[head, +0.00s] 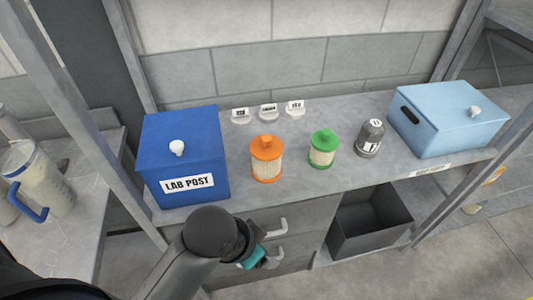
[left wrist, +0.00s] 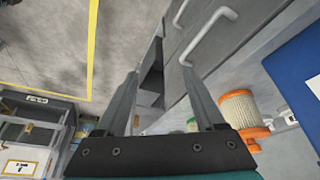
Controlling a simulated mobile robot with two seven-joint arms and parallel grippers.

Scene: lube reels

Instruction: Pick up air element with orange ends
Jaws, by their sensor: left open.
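The air element with orange ends (head: 266,160) stands upright on the grey bench top, with a pale pleated body between orange caps. My left gripper (head: 268,262) is in front of the bench, below the top and near the drawer handles. In the left wrist view its two fingers (left wrist: 166,88) are apart with nothing held between them. My right gripper is in neither view.
A blue LAB POST box (head: 185,130) stands left of the orange element. A green-ended element (head: 322,148) and a dark grey canister (head: 370,138) stand to its right, then a light blue box (head: 450,118). Small label stands (head: 268,111) are behind. An open grey bin (head: 370,215) sits below.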

